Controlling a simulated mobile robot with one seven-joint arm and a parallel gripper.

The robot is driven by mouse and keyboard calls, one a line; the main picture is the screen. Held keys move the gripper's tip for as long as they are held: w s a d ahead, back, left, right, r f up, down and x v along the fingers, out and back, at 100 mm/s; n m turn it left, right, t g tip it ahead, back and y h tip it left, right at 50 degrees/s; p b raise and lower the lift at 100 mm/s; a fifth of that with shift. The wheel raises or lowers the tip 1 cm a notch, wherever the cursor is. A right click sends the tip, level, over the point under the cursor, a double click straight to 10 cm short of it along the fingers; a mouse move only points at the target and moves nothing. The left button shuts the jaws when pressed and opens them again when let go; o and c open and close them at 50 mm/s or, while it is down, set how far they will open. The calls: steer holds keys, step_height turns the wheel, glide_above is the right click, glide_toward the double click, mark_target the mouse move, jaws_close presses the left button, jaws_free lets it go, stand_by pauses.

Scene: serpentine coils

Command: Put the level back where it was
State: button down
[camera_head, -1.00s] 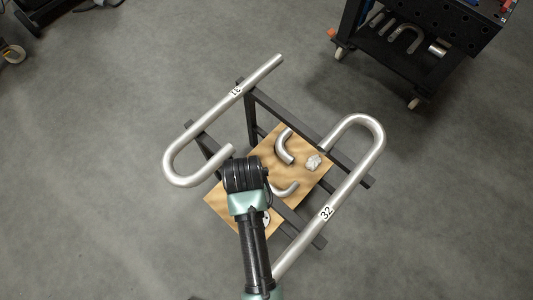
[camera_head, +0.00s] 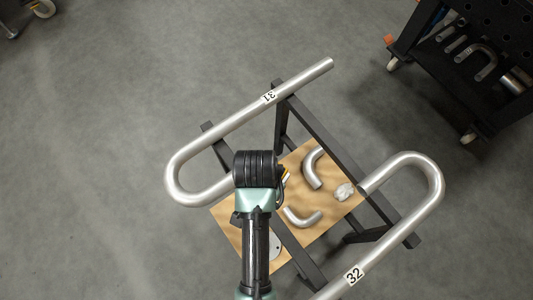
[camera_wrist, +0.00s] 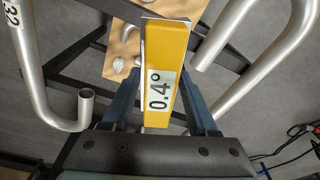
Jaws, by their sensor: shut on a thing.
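The level (camera_wrist: 166,70) is a yellow block with a display reading 0.4°. In the wrist view it sits between the two fingers of my gripper (camera_wrist: 160,92), which is shut on it. In the head view only a small yellow sliver of the level (camera_head: 285,174) shows beside my wrist, and my fingers are hidden. My wrist is over the stand, near the open end of the bent pipe labelled 31 (camera_head: 237,122). The pipe labelled 32 (camera_head: 397,235) lies at the right of the stand. The level appears above the stand, apart from both pipes.
The dark metal stand (camera_head: 330,135) has a wooden board (camera_head: 233,218) below its bars. Curved pipe pieces (camera_head: 313,168) and a crumpled whitish lump (camera_head: 344,191) lie on the board. A dark wheeled cart (camera_head: 436,75) holds pipes at the upper right.

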steer(key=f+m+b, duration=0.1)
steer(key=f+b, duration=0.1)
steer(key=f, duration=0.3)
steer(key=s+f+m+b, duration=0.1)
steer(key=f+b, duration=0.2)
steer(key=f, duration=0.2)
steer(key=f+m+b, duration=0.1)
steer(key=f+b, duration=0.1)
steer(key=f, duration=0.3)
steer(key=shift+s+f+m+b, duration=0.35)
steer(key=shift+m+b, duration=0.05)
steer(key=shift+f, duration=0.1)
steer(key=shift+c, duration=0.8)
jaws_free()
